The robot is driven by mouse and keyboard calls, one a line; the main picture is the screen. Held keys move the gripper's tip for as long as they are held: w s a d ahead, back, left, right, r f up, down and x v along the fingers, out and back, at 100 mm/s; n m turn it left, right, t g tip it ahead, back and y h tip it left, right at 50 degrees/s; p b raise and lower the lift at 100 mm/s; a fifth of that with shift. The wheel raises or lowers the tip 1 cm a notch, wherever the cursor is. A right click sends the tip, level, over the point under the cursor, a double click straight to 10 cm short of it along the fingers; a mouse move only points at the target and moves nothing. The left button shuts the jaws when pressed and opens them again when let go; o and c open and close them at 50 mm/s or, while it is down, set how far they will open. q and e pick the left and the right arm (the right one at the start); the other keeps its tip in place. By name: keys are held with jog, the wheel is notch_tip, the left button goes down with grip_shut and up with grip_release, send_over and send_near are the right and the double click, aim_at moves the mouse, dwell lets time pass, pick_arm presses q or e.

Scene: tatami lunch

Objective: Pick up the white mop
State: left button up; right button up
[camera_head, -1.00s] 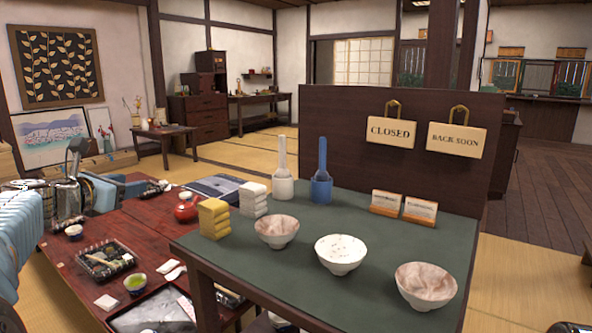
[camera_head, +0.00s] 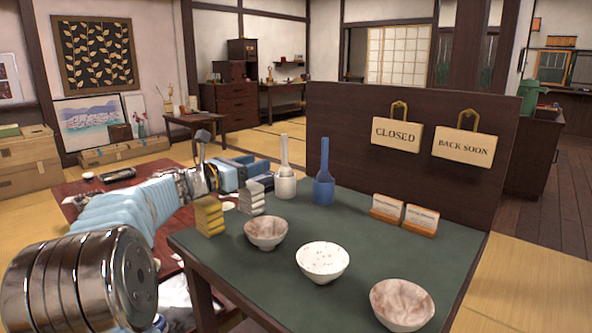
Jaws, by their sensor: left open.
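The white mop (camera_head: 285,168) stands upright on the green-topped table (camera_head: 350,225), its handle pointing up. A blue mop (camera_head: 324,172) of like shape stands just right of it. My left gripper (camera_head: 262,170) reaches in from the left, open, with its tips just left of the white mop and above the pale stack of blocks. I cannot tell whether the tips touch the mop. My right gripper is out of view.
A yellow stack (camera_head: 209,216) and a pale stack (camera_head: 251,198) sit below my left gripper. Bowls (camera_head: 266,233) (camera_head: 323,262) (camera_head: 402,304) line the front. Small cards (camera_head: 387,207) stand to the right. A dark panel (camera_head: 345,125) with hanging signs (camera_head: 396,134) rises behind.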

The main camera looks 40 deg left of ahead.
aim_at(283, 153)
pick_arm(q)
jog(key=w+p, duration=0.1)
jog(key=w, duration=0.5)
jog(key=shift+w+d+r, duration=0.1)
jog(key=shift+w+d, duration=0.05)
jog(key=shift+w, duration=0.25)
jog(key=w, duration=0.1)
jog(key=w+p, duration=0.2)
jog(key=w, duration=0.1)
jog(key=shift+r, duration=0.25)
jog(key=shift+w+d+f, duration=0.1)
jog(key=shift+w+f, duration=0.05)
jog(key=shift+w, duration=0.4)
grip_shut()
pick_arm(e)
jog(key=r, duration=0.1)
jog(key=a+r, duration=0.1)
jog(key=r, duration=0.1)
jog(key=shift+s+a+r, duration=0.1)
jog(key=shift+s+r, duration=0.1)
